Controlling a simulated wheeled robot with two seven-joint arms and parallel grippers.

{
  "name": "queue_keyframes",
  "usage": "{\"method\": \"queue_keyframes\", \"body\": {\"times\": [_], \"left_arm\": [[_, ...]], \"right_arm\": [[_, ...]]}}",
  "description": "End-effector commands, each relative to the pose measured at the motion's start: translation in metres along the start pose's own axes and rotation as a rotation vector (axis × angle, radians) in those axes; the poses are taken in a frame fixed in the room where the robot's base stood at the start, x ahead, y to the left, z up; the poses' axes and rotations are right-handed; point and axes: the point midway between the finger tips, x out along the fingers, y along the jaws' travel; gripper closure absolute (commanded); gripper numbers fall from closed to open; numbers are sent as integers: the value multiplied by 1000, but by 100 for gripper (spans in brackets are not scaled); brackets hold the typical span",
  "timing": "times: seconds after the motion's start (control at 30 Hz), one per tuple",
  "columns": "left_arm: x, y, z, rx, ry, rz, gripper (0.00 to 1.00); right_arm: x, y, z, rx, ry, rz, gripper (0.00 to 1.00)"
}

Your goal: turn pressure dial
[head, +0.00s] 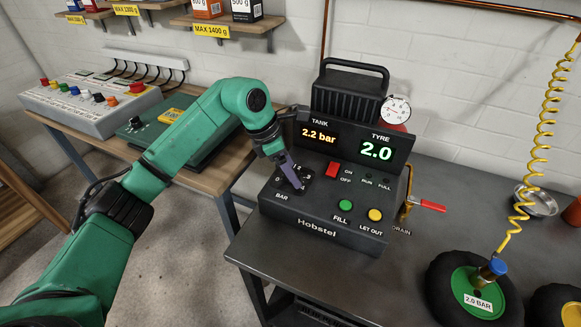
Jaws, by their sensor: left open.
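The pressure dial (281,186) is on the left of the sloped front panel of a black compressor (318,228) marked Hobstel, above the word BAR. My left gripper (295,184) is over the dial, its fingers pointing down at it. The gripper is open and hides most of the dial, so I cannot tell its setting or whether the fingers touch it. The TANK display (319,135) reads 2.2 bar. The TYRE display (376,151) reads 2.0. My right gripper is out of view.
A red switch (333,169), a green FILL button (345,205) and a yellow LET OUT button (375,214) sit right of the dial. A wheel (473,291) marked 2.0 BAR, with a yellow coiled hose (549,105), is at right. Bare grey bench lies between.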

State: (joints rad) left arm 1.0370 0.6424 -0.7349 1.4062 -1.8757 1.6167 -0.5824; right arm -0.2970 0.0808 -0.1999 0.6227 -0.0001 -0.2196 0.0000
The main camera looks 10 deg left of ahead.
Motion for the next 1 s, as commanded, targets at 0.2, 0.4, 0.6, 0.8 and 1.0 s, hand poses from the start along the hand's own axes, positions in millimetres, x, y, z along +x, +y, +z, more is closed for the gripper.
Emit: {"method": "queue_keyframes", "body": {"times": [0.2,0.4,0.6,0.8,1.0], "left_arm": [[0,0,0,0,0,0,84],[-1,0,0,-3,0,1,100],[-1,0,0,-40,0,18,100],[-1,0,0,-136,0,59,100],[-1,-1,0,-265,-1,113,100]], "right_arm": [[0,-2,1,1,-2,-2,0],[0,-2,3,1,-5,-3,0],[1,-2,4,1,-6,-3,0],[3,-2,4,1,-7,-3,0],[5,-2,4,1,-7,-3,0]]}}
